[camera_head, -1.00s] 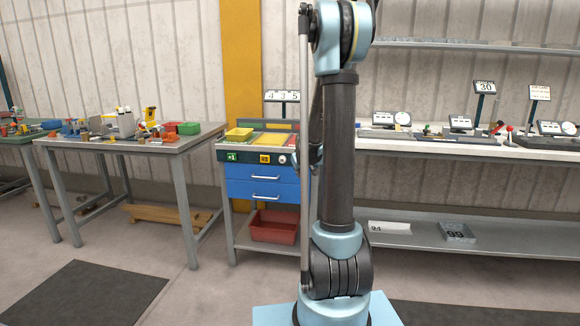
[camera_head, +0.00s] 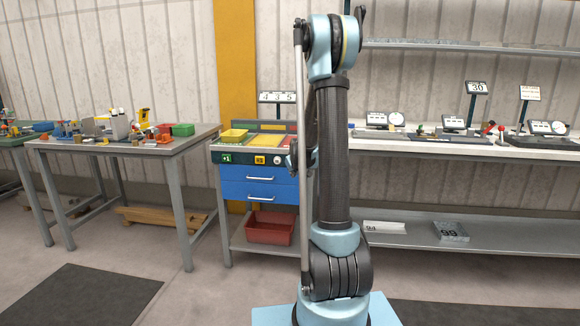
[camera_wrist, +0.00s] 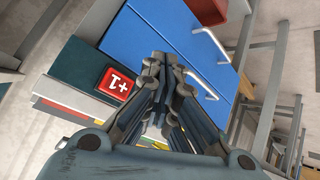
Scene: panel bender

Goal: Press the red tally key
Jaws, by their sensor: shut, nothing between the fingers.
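The red tally key (camera_wrist: 117,83) is a square red button with a white "+1", turned over in the wrist view. It sits on the dark front strip of the cabinet. My gripper (camera_wrist: 160,60) is shut and empty, its fingertips just right of the key in that view, over the blue drawer front. I see no contact with the key. In the head view my arm hides the key, and a dark part of my wrist shows beside the cabinet's right side.
Blue drawers (camera_head: 258,189) with protruding handles lie below. A yellow tray (camera_head: 234,135) stands on top. Benches stand on both sides.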

